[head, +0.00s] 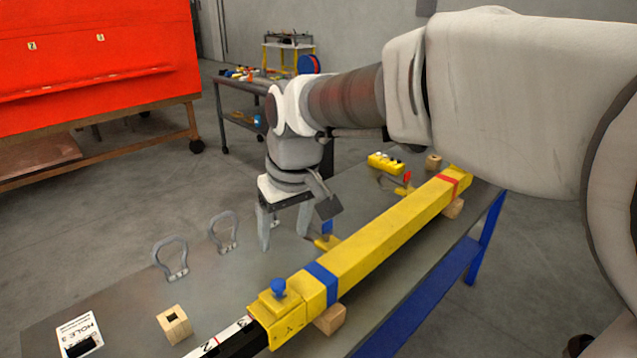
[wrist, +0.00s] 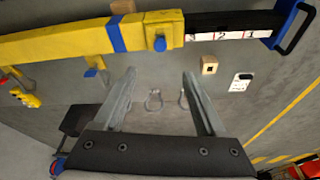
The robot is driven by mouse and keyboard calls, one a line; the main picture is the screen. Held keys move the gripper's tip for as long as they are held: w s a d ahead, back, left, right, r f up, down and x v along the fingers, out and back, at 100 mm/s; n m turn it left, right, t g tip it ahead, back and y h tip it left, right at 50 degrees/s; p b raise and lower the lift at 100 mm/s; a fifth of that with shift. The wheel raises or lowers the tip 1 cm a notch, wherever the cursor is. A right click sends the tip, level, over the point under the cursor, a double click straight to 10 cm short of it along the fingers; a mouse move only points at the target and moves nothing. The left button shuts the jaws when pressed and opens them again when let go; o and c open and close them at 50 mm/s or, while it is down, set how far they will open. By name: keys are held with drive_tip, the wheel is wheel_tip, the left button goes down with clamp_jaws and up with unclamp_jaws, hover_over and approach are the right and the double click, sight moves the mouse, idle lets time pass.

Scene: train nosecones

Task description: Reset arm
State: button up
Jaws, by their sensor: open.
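My gripper (head: 284,240) hangs over the grey table (head: 130,295), pointing down, behind the long yellow beam (head: 385,237) in the head view. Its two fingers are wide apart with nothing between them. In the wrist view my gripper (wrist: 158,73) also shows open and empty, with the table surface and two shackles beyond the fingers. The arm reaches in from the right of the head view, bent down at the wrist. The gripper is apart from the beam.
The beam has a blue band (head: 322,284), a blue knob (head: 278,287) and wooden blocks under it. Two grey shackles (head: 171,257) (head: 223,232), a wooden cube (head: 174,324) and a white label card (head: 78,338) are on the table. A red panel (head: 100,60) stands at left.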

drive_tip(key=shift+d, duration=0.1)
drive_tip(key=s+d+m+t+h, duration=0.1)
drive_tip(key=s+d+m, duration=0.3)
drive_tip(key=s+d, duration=0.3)
drive_tip(key=s+d+m+t+h, duration=0.1)
drive_tip(key=s+d, duration=0.7)
drive_tip(key=d, duration=0.8)
drive_tip(key=shift+s+d+m+t+p, duration=0.35)
drive_tip(key=shift+m+t, duration=0.25)
drive_tip(key=shift+m, duration=0.8)
